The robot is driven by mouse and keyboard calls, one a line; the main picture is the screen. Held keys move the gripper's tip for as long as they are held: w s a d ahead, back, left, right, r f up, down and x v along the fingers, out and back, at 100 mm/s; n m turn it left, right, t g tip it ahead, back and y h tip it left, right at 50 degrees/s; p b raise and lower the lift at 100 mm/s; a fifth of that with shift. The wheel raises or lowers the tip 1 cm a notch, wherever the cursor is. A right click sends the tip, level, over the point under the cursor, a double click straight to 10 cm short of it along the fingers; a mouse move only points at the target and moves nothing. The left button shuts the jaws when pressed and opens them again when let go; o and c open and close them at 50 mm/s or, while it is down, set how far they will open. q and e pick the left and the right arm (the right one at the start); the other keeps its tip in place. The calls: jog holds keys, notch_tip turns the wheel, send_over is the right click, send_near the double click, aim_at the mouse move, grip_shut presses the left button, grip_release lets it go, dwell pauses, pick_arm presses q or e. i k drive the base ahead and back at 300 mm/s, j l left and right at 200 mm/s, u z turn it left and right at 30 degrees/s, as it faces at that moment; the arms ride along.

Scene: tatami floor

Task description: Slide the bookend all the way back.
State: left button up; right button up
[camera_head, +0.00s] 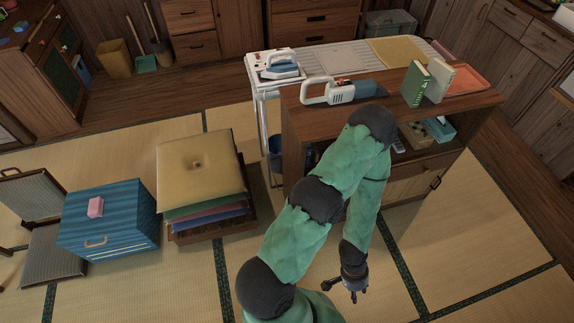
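I cannot clearly pick out the bookend. A green book (415,84) and a cream book-like block (438,81) stand upright, slightly apart, on the wooden cabinet top (468,101), toward its right end. The bookend may be hidden by them or by my arm, which crosses in front of the cabinet. My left gripper (341,290) hangs low in front of the cabinet, over the tatami, well away from the books. Its fingers look spread and empty. My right gripper is not in view.
A handheld vacuum (330,93) lies on the cabinet top, left of the books. An ironing board with an iron (282,67) stands behind. Stacked cushions (200,168) and a blue chest (108,216) are at left. Tatami (470,235) at front right is clear.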

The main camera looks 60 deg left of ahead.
aim_at(317, 157)
jog(key=u, duration=1.7)
